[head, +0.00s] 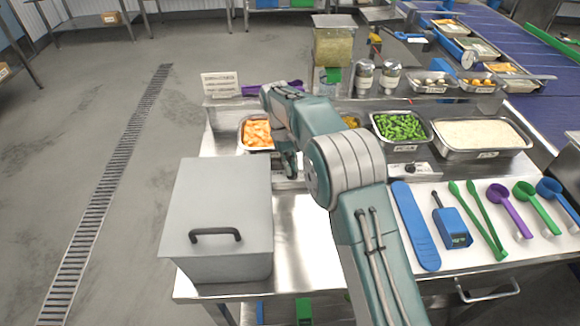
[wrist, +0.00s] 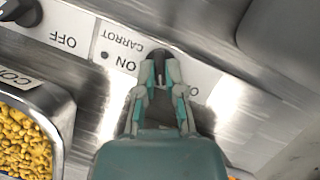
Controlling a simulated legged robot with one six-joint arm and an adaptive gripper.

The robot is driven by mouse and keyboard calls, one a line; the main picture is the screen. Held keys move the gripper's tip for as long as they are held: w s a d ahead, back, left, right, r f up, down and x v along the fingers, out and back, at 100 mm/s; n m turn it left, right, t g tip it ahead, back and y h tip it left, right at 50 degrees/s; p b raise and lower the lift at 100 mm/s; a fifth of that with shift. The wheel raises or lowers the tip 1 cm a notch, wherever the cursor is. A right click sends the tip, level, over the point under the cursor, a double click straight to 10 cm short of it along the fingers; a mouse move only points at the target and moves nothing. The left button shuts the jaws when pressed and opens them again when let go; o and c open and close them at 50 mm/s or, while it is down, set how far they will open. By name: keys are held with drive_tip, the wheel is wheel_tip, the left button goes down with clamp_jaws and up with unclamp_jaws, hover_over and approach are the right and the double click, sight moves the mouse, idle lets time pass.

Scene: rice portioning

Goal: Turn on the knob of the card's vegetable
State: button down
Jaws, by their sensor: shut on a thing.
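In the wrist view my gripper (wrist: 158,82) is shut on a dark knob (wrist: 158,66) on a light panel. The panel label beside it reads CARROT (wrist: 122,40), upside down, with ON printed to the left of the knob. The knob's pointer is mostly hidden by the fingers. Another dark knob (wrist: 24,12) shows at the upper left, near the word OFF. In the head view my gripper (head: 290,168) is low in front of the carrot tray (head: 243,148). A white card (head: 220,86) stands behind that tray; its text is too small to read.
A corn tray (wrist: 62,122) lies beside the panel in the wrist view. In the head view, a green vegetable tray (head: 376,133) and a rice tray (head: 445,152) stand to the right. A lidded grey box (head: 218,200) stands at the front left. Scoops and utensils lie at right.

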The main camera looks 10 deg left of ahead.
drive_tip(key=m+y, duration=0.1)
drive_tip(key=m, duration=0.2)
drive_tip(key=m+g+y, duration=0.1)
drive_tip(key=m, duration=0.3)
drive_tip(key=shift+d+y, duration=0.2)
drive_tip(key=shift+y, duration=0.2)
drive_tip(key=m+y, duration=0.1)
drive_tip(key=m, duration=0.2)
drive_tip(key=m+y, duration=0.1)
drive_tip(key=m, duration=0.3)
drive_tip(key=shift+d+f+t, duration=0.1)
drive_tip(key=shift+t, duration=0.2)
drive_tip(key=shift+y, duration=0.3)
drive_tip(key=c, duration=0.7)
unclamp_jaws()
drive_tip(key=shift+c, duration=0.2)
drive_tip(key=v, duration=1.1)
drive_tip(key=shift+r, duration=0.45)
